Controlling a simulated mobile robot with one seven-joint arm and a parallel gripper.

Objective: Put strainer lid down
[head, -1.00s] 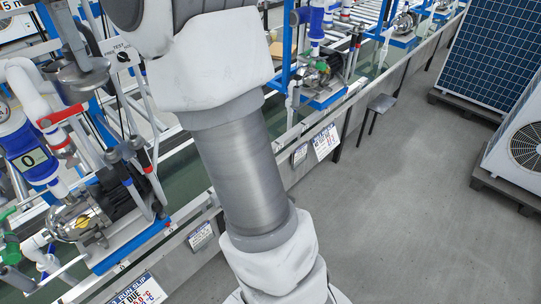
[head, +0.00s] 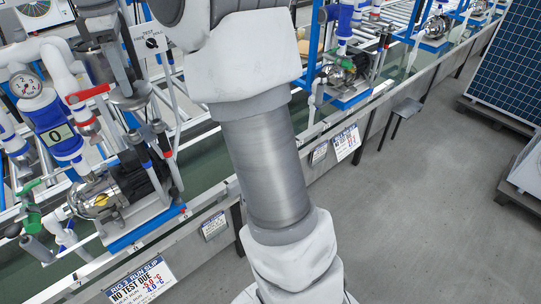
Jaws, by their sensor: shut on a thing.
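My gripper (head: 122,80) hangs at the upper left of the head view, in front of the nearest pump rig. It is shut on a round grey piece, which looks like the strainer lid (head: 131,100), held in the air above the rig. The fingers and the lid are small and overlap the pipes behind, so the exact grip is hard to see. The near rig has a steel pump (head: 93,198) with a dark motor (head: 135,180) on a blue-edged base (head: 150,230). I cannot make out an open strainer housing.
A pressure gauge (head: 26,85), a blue meter (head: 58,130) and a red-handled valve (head: 88,94) crowd the left. A run slip sign (head: 142,282) hangs on the bench front. Another pump rig (head: 345,80) stands further along. The grey floor (head: 430,200) at right is largely clear.

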